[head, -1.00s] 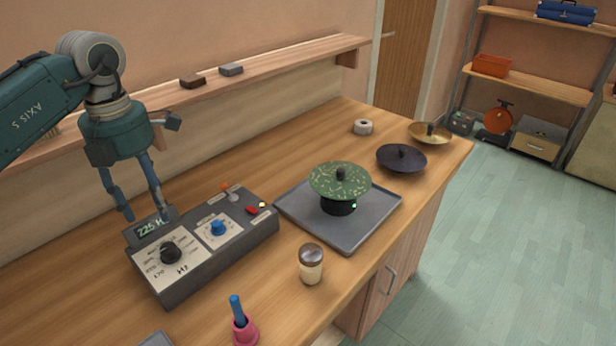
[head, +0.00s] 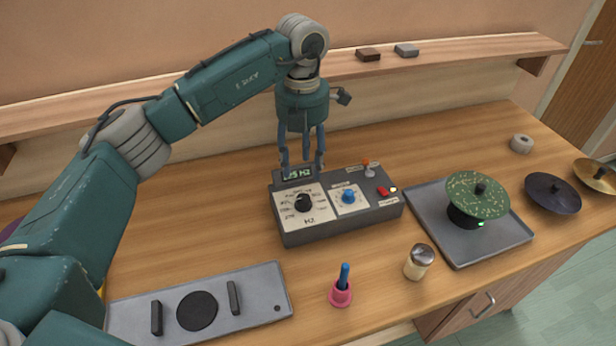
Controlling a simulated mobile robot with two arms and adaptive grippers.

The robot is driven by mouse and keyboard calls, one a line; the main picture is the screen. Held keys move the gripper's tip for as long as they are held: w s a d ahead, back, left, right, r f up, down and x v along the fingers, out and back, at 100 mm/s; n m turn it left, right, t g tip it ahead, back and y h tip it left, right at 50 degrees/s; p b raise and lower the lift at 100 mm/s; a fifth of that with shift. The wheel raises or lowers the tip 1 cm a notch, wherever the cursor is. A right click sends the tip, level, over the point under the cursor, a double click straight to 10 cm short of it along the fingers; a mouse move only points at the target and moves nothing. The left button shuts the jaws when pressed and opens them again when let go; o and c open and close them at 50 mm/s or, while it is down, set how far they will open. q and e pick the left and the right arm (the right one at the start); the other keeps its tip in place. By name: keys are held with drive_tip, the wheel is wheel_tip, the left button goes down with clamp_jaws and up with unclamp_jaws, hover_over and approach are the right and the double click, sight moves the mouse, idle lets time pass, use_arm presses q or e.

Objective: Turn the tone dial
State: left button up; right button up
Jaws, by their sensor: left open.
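The tone dial is most likely the black knob (head: 303,202) on a pale panel marked HZ, at the left of the dark grey control box (head: 345,224). A small green display (head: 297,174) stands behind it, partly hidden by my fingers. My left gripper (head: 302,166) points down, open, with its fingers spread in front of the display in the picture. Nothing is between the fingers. They appear just above and behind the black knob, apart from it; the exact height is hard to tell. My right gripper is not in view.
A blue knob (head: 348,197), a red switch (head: 383,191) and an orange-tipped lever (head: 367,168) share the box. A tray (head: 480,250) with a green cymbal (head: 476,196) is right. A shaker (head: 419,262), a pink holder (head: 340,296) and a grey plate (head: 260,285) lie in front.

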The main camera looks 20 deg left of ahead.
sight(303, 198)
use_arm(q)
drive_tip(key=shift+n, duration=0.4)
wheel_tip(303, 198, down, 10)
drive_tip(key=p, duration=0.4)
drive_tip(key=shift+s, duration=0.1)
drive_tip(key=shift+f, duration=0.55)
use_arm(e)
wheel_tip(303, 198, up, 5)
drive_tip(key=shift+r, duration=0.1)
use_arm(q)
drive_tip(key=c, duration=1.1)
drive_tip(key=shift+c, duration=0.2)
